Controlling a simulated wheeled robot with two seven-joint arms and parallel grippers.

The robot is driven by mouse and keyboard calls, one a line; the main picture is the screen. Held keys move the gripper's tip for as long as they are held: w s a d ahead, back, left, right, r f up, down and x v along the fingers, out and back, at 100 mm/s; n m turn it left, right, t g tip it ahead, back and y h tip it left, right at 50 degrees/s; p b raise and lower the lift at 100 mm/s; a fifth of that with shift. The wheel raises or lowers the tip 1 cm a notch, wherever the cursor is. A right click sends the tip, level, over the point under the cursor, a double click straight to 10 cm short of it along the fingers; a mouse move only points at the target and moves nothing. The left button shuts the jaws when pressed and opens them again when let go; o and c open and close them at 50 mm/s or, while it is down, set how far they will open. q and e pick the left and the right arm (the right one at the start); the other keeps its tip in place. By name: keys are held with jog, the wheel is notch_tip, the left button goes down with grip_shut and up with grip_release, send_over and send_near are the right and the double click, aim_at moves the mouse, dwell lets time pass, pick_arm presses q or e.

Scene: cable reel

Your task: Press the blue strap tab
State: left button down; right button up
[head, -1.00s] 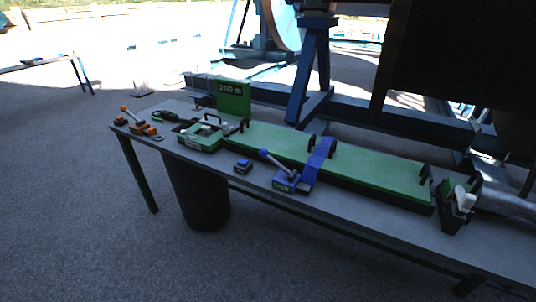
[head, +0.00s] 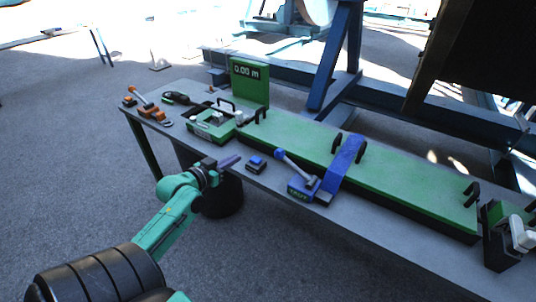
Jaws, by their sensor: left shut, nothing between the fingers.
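A blue strap (head: 346,158) lies across the long green trough (head: 410,187) on the table. At its front end stands a blue ratchet box (head: 302,191) with a grey lever and a label that seems to read TAUT. A small separate blue tab block (head: 256,164) sits on the table just left of the ratchet box, near the front edge. My left gripper (head: 231,161) is shut and empty, at the table's front edge. Its fingertips point right toward the small blue block and appear a little apart from it. My right gripper is not in view.
A green display (head: 249,80) reading 0.00 m stands behind a green device (head: 212,121). Orange-handled tools (head: 150,107) lie at the table's left end. A black holder with a white part (head: 515,235) is at the right.

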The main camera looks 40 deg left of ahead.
pick_arm(q)
jog(key=p, duration=0.1)
send_over(252, 166)
jog(key=shift+w+f, duration=0.2)
jog(key=shift+f, duration=0.95)
notch_tip(252, 166, down, 3)
jog(key=shift+s+f, duration=0.15)
jog(key=shift+f, duration=0.35)
